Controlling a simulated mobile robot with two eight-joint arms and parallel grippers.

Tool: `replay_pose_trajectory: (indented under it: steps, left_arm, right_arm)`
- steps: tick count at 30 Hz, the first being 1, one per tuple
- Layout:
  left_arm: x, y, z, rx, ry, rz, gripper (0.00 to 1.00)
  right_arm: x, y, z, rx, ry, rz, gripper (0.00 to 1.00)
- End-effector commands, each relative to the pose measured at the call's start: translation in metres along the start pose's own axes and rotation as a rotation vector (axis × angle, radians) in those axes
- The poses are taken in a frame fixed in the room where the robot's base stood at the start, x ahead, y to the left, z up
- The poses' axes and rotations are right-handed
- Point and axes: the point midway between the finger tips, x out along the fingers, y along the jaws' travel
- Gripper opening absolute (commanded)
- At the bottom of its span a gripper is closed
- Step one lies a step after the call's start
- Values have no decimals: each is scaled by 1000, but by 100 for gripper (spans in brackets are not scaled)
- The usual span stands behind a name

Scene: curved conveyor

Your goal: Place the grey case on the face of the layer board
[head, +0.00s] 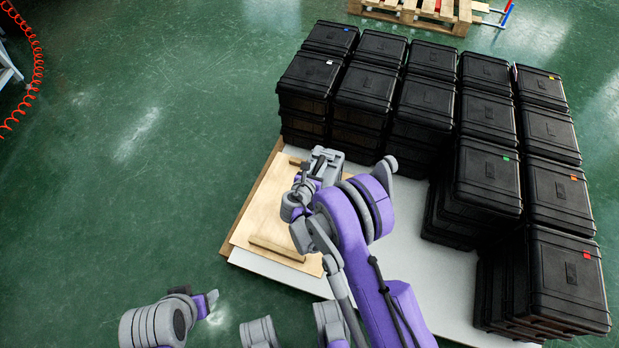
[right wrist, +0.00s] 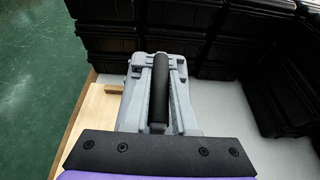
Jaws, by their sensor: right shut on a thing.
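The grey case (head: 328,159) is at the far end of my right arm, partly hidden by the wrist. My right gripper (head: 308,181) is shut on it. In the right wrist view the grey case (right wrist: 182,88) shows its black handle (right wrist: 160,95) and latches, with the dark gripper plate across its near end. The case is over or beside a light wooden board (head: 262,205) with raised battens; I cannot tell whether it touches. A pale grey board (head: 425,262) lies under the black cases. My left gripper (head: 207,303) is low at the left, its opening unclear.
Stacked black cases (head: 367,85) fill the back and right of the pale board, close behind the grey case. Its front middle is bare. A wooden pallet (head: 425,14) lies at the back. Green floor is open on the left, with a red coiled hose (head: 35,75).

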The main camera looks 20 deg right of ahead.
Motion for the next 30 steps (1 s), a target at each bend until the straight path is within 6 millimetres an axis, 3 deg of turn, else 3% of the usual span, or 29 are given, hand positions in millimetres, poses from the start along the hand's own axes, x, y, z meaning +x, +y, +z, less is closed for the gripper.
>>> replay_pose_trajectory:
  steps: [3,11,19,30]
  left_arm:
    - [6,0,1,0,0,0,62]
    - [9,0,2,0,0,0,62]
    - [15,0,3,0,1,0,62]
    - [15,0,3,0,1,0,62]
  right_arm:
    - [8,0,-18,-2,-2,0,0]
    - [14,0,-34,-2,-2,0,0]
    - [26,0,-62,-2,-2,0,0]
    - [28,0,-65,-2,-2,0,0]
